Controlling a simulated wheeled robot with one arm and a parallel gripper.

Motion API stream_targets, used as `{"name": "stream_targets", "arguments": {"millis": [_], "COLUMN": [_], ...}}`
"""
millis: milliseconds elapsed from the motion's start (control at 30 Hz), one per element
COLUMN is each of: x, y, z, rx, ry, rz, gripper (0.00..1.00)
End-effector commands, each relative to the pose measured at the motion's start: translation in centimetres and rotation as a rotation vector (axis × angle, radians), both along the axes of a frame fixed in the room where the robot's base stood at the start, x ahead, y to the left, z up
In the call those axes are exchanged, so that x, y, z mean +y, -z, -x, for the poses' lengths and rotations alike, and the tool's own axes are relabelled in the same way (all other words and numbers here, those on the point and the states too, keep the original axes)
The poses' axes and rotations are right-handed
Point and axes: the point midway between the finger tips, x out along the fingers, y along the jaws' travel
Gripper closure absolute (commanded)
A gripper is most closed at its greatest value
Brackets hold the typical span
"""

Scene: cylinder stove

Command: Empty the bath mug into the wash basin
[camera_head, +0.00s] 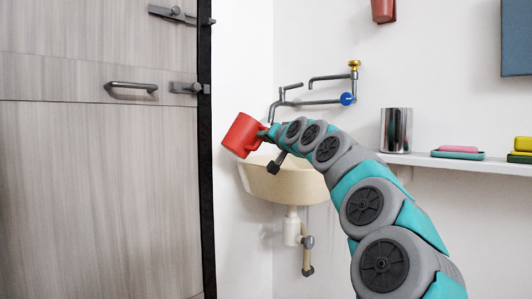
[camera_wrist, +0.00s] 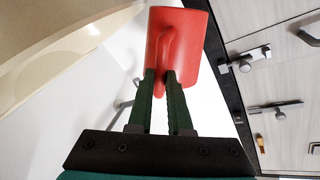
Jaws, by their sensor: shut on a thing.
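The red bath mug (camera_head: 241,135) is held tilted just above the left rim of the cream wash basin (camera_head: 290,184) in the head view. My gripper (camera_head: 264,133) is shut on the mug's handle. In the wrist view the mug (camera_wrist: 190,45) hangs at the tips of my gripper (camera_wrist: 163,80), whose fingers close around the handle. The basin (camera_wrist: 40,30) shows at the upper left there. The inside of the mug is hidden, and no flowing water shows in either view.
A tap pipe (camera_head: 310,101) with a blue knob is on the wall behind the basin. A grey wood-grain door (camera_head: 100,180) stands at the left. At the right, a shelf (camera_head: 440,162) holds a metal tumbler (camera_head: 396,130) and a pink soap (camera_head: 458,149) on a dish.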

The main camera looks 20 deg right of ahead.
Motion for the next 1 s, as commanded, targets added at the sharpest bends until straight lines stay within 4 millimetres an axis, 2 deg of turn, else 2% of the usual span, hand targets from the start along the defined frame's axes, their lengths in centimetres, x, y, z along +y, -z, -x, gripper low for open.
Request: {"name": "stream_targets", "arguments": {"millis": [100,400,600,1000], "x": [-0.2,0.9,1.2,1.4], "y": [-0.2,-0.3,-0.1,0.1], "z": [0.1,0.0,0.0,0.0], "rx": [-0.004,0.004,0.005,0.007], "ry": [0.003,0.000,0.002,0.001], "rz": [0.126,0.439,0.592,0.639], "gripper": [1.00,1.00,1.00,1.00]}}
